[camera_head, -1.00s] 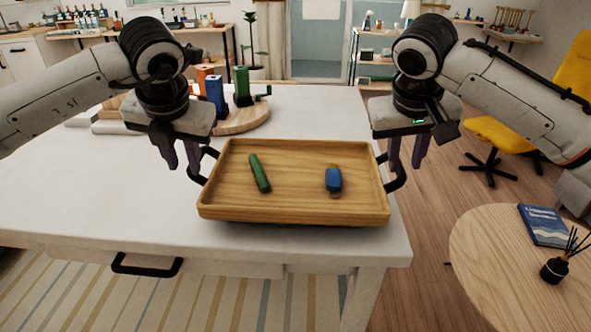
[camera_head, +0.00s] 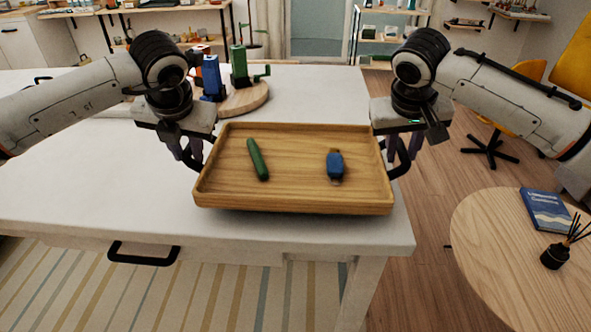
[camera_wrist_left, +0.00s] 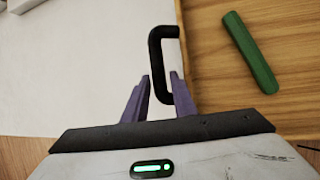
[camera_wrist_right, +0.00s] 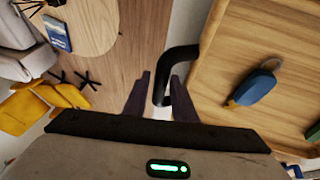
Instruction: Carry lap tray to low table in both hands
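The wooden lap tray (camera_head: 290,198) is level over the front right part of the white table (camera_head: 80,190); I cannot tell whether it touches the top. A green stick-like item (camera_head: 258,160) and a blue item (camera_head: 334,166) lie in it. My left gripper (camera_head: 188,158) has its fingers around the tray's black left handle (camera_wrist_left: 157,50), pressed close on it in the left wrist view (camera_wrist_left: 160,82). My right gripper (camera_head: 400,152) has its fingers around the black right handle (camera_wrist_right: 178,60), also close on it in the right wrist view (camera_wrist_right: 160,85).
A round wooden low table (camera_head: 490,240) stands at the right, with a blue book (camera_head: 546,210) and a reed diffuser (camera_head: 556,256) on its right side; its left part is clear. A round board (camera_head: 243,99) with blue and green items stands behind the tray. A yellow chair (camera_head: 570,80) is at far right.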

